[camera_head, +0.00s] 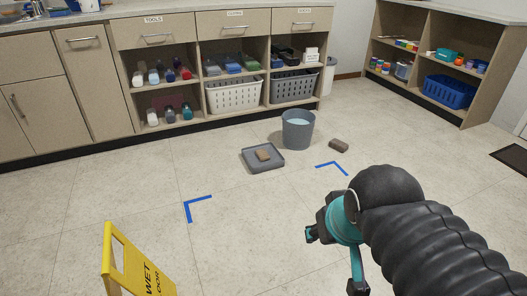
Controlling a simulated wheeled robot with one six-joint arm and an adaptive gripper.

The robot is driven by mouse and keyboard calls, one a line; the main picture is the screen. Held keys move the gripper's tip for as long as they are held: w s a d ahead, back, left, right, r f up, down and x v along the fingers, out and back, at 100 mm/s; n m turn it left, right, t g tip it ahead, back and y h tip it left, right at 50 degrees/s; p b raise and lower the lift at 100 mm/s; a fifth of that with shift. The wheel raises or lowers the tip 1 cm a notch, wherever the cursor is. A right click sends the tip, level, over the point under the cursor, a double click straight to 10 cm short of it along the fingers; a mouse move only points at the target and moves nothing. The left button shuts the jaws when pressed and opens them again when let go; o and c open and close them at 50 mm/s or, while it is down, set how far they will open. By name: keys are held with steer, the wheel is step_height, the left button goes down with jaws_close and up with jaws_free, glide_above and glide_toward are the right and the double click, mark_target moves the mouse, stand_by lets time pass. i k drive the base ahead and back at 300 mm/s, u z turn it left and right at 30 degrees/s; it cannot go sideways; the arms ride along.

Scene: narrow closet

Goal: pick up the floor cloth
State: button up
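No flat cloth shows clearly. A small brown block-like item (263,155) lies in a shallow grey tray (273,166) on the floor. A second brown item (339,145) lies on the bare floor to the right of a grey bucket (297,130) holding pale blue water. I cannot tell whether either brown item is the floor cloth. My arm, with a black ribbed sleeve and teal parts, reaches in from the lower right, nearer the camera than these things.
Blue tape corners (194,207) (333,165) mark the floor. A yellow wet-floor sign (137,268) stands at the lower left. Cabinets with open shelves (126,42) line the back; a shelf unit (437,45) stands at right.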

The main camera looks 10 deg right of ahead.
mark_target(262, 155)
steer(key=z, duration=0.1)
steer(key=i, duration=1.6)
steer(key=u, duration=0.35)
steer(key=i, duration=1)
steer(key=u, duration=0.2)
